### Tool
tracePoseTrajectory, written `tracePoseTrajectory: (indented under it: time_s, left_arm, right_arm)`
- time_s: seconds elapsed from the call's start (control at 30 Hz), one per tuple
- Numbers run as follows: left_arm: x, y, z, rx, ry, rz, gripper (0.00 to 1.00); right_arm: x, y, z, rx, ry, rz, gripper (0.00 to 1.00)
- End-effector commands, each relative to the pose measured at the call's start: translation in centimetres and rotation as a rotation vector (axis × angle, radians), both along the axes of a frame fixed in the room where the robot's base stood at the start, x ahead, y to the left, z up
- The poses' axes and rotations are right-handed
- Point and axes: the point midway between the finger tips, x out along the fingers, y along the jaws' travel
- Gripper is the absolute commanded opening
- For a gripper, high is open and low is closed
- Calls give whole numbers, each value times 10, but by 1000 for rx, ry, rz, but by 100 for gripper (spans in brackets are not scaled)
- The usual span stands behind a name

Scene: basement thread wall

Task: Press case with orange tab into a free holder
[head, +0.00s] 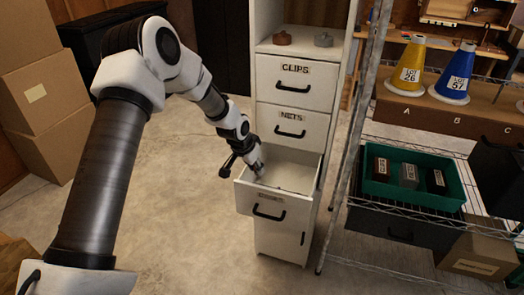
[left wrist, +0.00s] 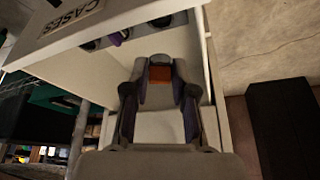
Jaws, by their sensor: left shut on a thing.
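My left gripper (head: 257,170) reaches into the open drawer (head: 262,209) of a white cabinet. In the left wrist view the gripper (left wrist: 160,78) is shut on a small case, whose orange tab (left wrist: 159,73) shows between the fingertips. Most of the case is hidden by the fingers, so I cannot tell whether it touches a holder. A row of dark round holders (left wrist: 88,45) lies along the inside of the drawer's labelled front, beyond the fingertips. One of them shows purple (left wrist: 119,38). The drawer label reads CASES (left wrist: 74,15). My right gripper is not in view.
Shut drawers marked CLIPS (head: 294,82) and NETS (head: 290,132) are above the open one. A wire shelf (head: 385,228) with a green tray (head: 449,202) stands to the right. Cardboard boxes (head: 40,100) are at the left. The drawer walls are close around my gripper.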

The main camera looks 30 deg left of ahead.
Motion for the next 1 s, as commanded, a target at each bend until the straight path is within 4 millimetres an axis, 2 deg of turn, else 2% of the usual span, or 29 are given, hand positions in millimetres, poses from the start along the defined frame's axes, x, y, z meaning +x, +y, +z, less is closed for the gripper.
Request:
tracePoseTrajectory:
  time_s: [0.17,0.57,0.73,1.0]
  left_arm:
    - [0,0,-10,0,0,1,11]
    - [-1,0,-56,1,1,1,11]
    - [0,0,-67,0,1,1,11]
    - [0,0,-68,0,1,1,11]
  right_arm:
    - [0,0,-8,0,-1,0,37]
    - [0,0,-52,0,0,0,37]
    - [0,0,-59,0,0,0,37]
    - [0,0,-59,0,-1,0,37]
